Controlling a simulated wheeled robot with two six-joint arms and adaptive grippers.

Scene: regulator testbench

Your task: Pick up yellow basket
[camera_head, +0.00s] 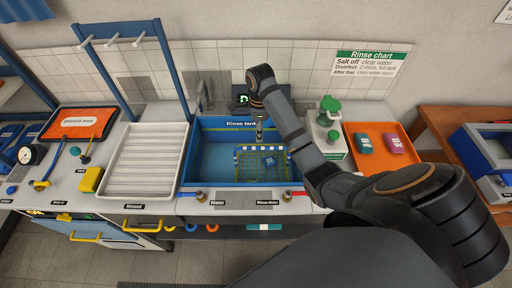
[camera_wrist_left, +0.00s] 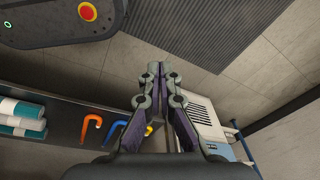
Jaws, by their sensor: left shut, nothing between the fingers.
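The yellow basket (camera_head: 247,173) is a wire-mesh basket inside the blue rinse tank (camera_head: 205,160), in the right part of it. A small blue item (camera_head: 270,162) shows within the basket. My right arm reaches over the tank from the right. Its gripper (camera_head: 260,138) points down at the basket's far side; it is too small to tell whether its fingers are open or touch the basket. My left gripper (camera_wrist_left: 155,72) shows only in the left wrist view. It is shut and empty, away from the basket, above the floor near the bench's lower shelf.
A white ribbed tray (camera_head: 145,160) is left of the tank. A white unit with a green-capped bottle (camera_head: 328,110) and an orange tray (camera_head: 383,152) are to the right. Blue posts rise at the left. Yellow (camera_wrist_left: 150,130), orange and blue hooks are near my left gripper.

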